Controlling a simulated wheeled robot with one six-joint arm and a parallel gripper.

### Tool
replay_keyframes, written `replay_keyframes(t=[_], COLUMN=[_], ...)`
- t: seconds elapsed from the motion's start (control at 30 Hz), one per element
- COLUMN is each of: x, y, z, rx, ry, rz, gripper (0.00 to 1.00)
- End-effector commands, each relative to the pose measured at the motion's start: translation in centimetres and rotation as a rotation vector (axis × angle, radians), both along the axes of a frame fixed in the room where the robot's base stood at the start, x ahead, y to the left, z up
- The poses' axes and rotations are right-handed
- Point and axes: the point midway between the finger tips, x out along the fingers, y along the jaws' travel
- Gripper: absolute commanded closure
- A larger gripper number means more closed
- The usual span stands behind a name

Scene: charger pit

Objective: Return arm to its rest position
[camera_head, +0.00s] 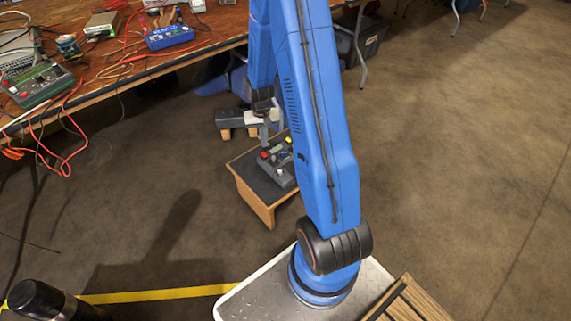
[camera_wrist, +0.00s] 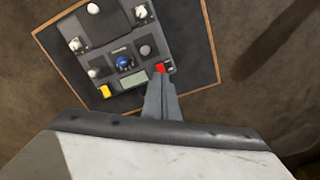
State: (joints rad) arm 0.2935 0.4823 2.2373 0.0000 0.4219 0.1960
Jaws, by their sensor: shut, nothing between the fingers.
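My blue arm (camera_head: 325,130) rises from its base and bends down towards a low stand. My gripper (camera_head: 265,132) points down above a dark control panel (camera_head: 279,172). In the wrist view, my gripper (camera_wrist: 161,82) is shut with nothing held, its fingers together. Its tips overlap the panel's lower edge beside a red button (camera_wrist: 160,68); I cannot tell whether they touch. The panel (camera_wrist: 107,58) also shows a blue knob (camera_wrist: 124,62), a yellow button (camera_wrist: 104,91), a small display (camera_wrist: 134,80) and several white knobs.
The panel sits on a low wood-edged stand (camera_head: 256,204). A wooden table (camera_head: 110,68) with cables, a blue device (camera_head: 169,37) and other electronics stands at the upper left. A dark bin (camera_head: 362,42) is behind my arm. The floor at right is clear.

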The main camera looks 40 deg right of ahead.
Motion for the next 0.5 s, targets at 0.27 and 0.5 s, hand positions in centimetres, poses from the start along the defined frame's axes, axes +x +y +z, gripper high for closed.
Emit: replay_keyframes(t=[0.27,0.5], x=[-0.01,-0.02], y=[0.00,0.01], z=[1.12,1.12], rx=[0.000,0.000], ry=[0.000,0.000], rz=[0.000,0.000], gripper=[1.00,1.00])
